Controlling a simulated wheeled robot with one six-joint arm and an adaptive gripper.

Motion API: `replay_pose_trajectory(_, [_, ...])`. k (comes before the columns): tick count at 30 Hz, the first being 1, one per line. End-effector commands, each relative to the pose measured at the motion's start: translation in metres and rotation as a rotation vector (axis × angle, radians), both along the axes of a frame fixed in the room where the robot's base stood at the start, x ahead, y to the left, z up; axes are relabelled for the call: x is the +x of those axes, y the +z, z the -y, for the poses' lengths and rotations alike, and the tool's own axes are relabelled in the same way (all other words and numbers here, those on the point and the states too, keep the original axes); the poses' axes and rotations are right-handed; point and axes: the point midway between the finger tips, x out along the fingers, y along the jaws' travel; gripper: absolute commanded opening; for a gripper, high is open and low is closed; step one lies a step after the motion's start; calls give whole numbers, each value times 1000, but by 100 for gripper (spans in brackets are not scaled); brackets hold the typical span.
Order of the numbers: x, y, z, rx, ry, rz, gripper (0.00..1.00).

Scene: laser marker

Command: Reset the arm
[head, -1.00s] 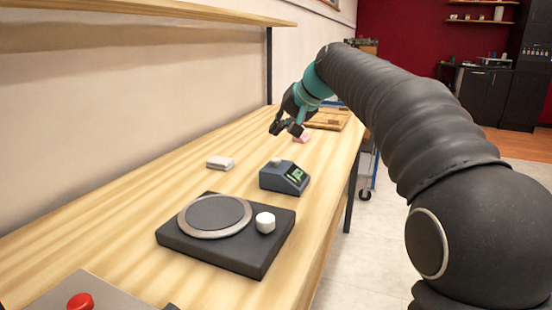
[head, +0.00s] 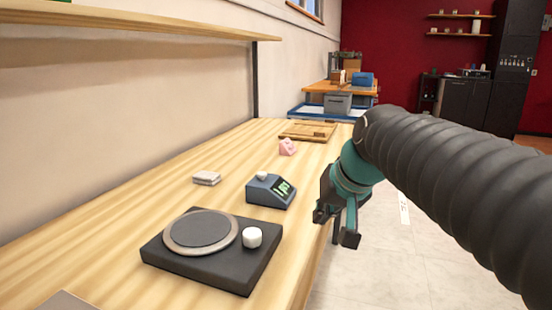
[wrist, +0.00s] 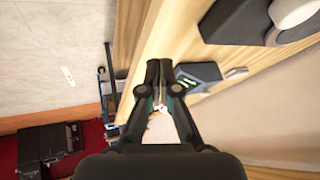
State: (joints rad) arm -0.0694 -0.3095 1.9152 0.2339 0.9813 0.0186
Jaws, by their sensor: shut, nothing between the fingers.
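My arm reaches in from the right in the head view. My gripper (head: 338,222) hangs beside the right edge of the workbench (head: 125,265), past the bench top and apart from it. It is shut and empty. In the wrist view, my gripper (wrist: 160,75) has its fingertips together at the middle, with the bench edge behind them.
A black round-plate device (head: 210,250) with a white knob, a blue-grey display unit (head: 270,191), a light stack (head: 206,178), a pink object (head: 287,147) and a wooden board (head: 307,131) sit on the bench. A shelf (head: 140,22) hangs above. Floor is open at right.

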Motion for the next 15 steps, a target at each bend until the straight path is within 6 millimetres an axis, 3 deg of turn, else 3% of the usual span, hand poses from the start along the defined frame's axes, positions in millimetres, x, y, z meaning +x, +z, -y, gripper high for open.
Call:
replay_pose_trajectory(1, [-22,-12,10,-25,-8,-2,0])
replay_pose_trajectory(9, [-118,-88,50,-160,-33,-30,0])
replay_pose_trajectory(15, [-162,-131,66,-225,-37,-46,0])
